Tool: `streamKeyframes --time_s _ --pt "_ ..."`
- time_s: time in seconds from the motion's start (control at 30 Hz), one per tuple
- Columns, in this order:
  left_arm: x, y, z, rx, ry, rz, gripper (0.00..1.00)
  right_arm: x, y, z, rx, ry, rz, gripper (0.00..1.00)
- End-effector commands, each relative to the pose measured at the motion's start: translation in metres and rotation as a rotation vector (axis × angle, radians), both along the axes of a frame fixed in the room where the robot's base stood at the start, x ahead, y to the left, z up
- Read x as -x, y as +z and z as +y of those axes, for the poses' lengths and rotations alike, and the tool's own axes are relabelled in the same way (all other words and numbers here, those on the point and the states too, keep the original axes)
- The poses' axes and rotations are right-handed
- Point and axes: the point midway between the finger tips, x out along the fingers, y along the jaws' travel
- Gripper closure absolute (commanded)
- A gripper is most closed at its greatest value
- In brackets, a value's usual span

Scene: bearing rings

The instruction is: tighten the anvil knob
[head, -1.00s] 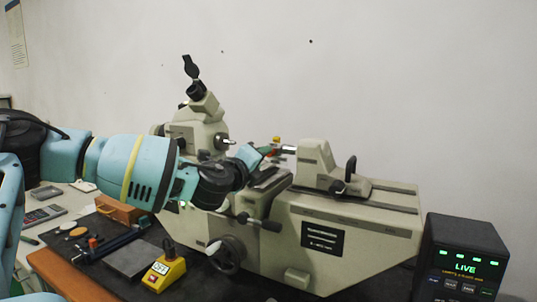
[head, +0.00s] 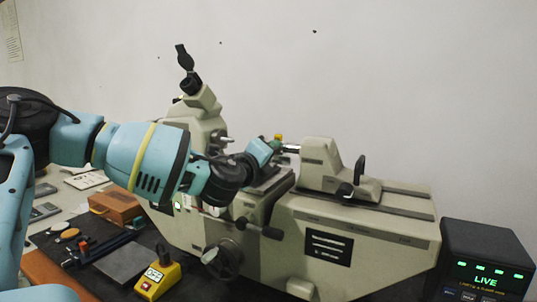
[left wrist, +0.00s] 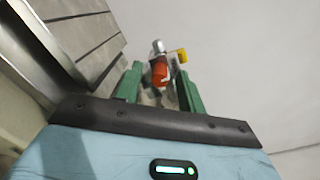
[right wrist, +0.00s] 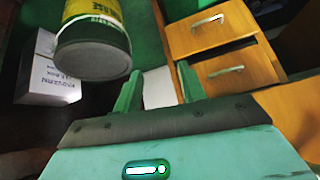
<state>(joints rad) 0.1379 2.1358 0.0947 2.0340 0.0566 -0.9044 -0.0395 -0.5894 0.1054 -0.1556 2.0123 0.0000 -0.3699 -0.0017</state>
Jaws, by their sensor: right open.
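My left gripper (head: 273,143) is at the middle of the beige measuring machine (head: 345,230), beside the silver spindle (head: 291,149) of the tailstock (head: 320,158). In the left wrist view my left gripper (left wrist: 160,82) has its green fingers apart, with an orange-red part (left wrist: 159,73) showing between and beyond them. A yellow piece (left wrist: 182,55) and a silver tip show behind it. I cannot tell contact, or whether this part is the anvil knob. A black knob (head: 346,190) sits on the tailstock's front. My right gripper (right wrist: 158,88) is open and empty, away from the machine.
A black display box (head: 485,270) reading LIVE stands right of the machine. A yellow switch box (head: 158,277) and wooden box (head: 117,207) stand at left. The right wrist view shows a green-yellow can (right wrist: 93,45), a white box (right wrist: 48,75) and wooden drawers (right wrist: 222,45).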

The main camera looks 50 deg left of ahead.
Motion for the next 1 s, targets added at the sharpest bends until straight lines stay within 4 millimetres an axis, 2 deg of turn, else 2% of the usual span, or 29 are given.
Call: streamKeyframes --time_s 0.13,0.4,0.43,0.77,1.0 --pt "0.0000 -0.0001 0.0000 0.000 0.000 0.000 0.63 0.0003 -0.0001 -0.0001 0.000 0.000 0.001 0.59" --pt "0.0000 -0.0001 0.0002 0.000 0.000 0.000 0.99 0.0007 -0.0003 -0.0003 0.000 0.000 0.002 0.59" --pt "0.0000 -0.0001 0.0002 0.000 0.000 0.000 1.00 0.0008 -0.0004 -0.0003 0.000 0.000 0.002 0.59" --pt "-0.0002 -0.0005 0.0002 -0.037 0.000 0.012 1.00 0.0029 -0.0028 -0.0003 0.001 0.000 0.007 0.59" --pt "-0.0004 -0.0015 0.0003 -0.169 0.000 0.054 1.00 0.0070 -0.0092 -0.0002 0.001 0.000 0.018 0.59"
